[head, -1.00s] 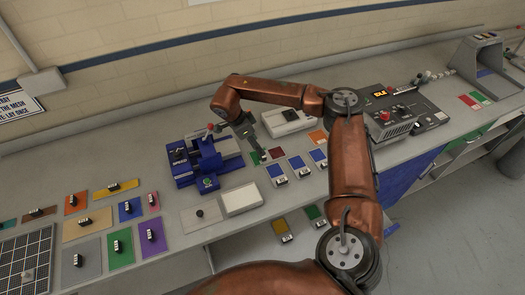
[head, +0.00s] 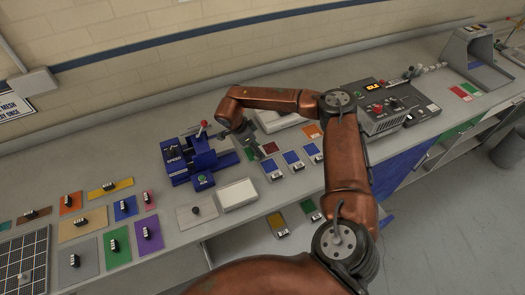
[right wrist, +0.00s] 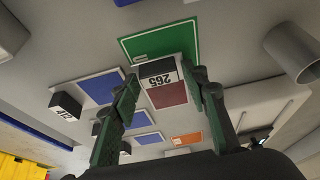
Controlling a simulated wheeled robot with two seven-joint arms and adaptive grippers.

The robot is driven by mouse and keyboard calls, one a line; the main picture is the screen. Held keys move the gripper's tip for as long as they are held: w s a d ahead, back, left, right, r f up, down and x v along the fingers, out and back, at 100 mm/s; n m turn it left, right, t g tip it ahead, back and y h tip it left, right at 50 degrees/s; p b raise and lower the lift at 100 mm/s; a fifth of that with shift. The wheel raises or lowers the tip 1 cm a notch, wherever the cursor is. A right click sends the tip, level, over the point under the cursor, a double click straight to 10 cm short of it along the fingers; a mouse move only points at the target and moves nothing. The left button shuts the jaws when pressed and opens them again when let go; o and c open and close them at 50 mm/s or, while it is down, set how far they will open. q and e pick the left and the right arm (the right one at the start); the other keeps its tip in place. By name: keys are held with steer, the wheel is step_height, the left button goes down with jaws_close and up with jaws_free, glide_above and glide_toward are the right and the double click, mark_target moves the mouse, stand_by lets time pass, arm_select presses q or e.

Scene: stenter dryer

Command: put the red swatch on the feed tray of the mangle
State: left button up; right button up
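The dark red swatch (head: 269,149) lies on the bench right of the blue mangle (head: 195,160). In the right wrist view the red swatch (right wrist: 168,96) carries a white-faced block marked 265 (right wrist: 160,74). My right gripper (head: 253,145) is over the swatches beside the mangle. In the wrist view its two green-padded fingers (right wrist: 166,92) are apart, one on each side of the block, with gaps showing. Whether the fingertips are level with the block is hard to tell. I cannot make out the mangle's feed tray clearly. My left gripper is not in view.
A green swatch (right wrist: 185,42) lies next to the red one, and several blue swatches (head: 291,157) lie to the right. A white box (head: 238,194) stands in front of the mangle. A dark control box (head: 385,105) stands further right. Colored swatches (head: 83,223) cover the left bench.

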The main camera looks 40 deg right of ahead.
steer(key=c, duration=1)
steer(key=shift+o, duration=0.2)
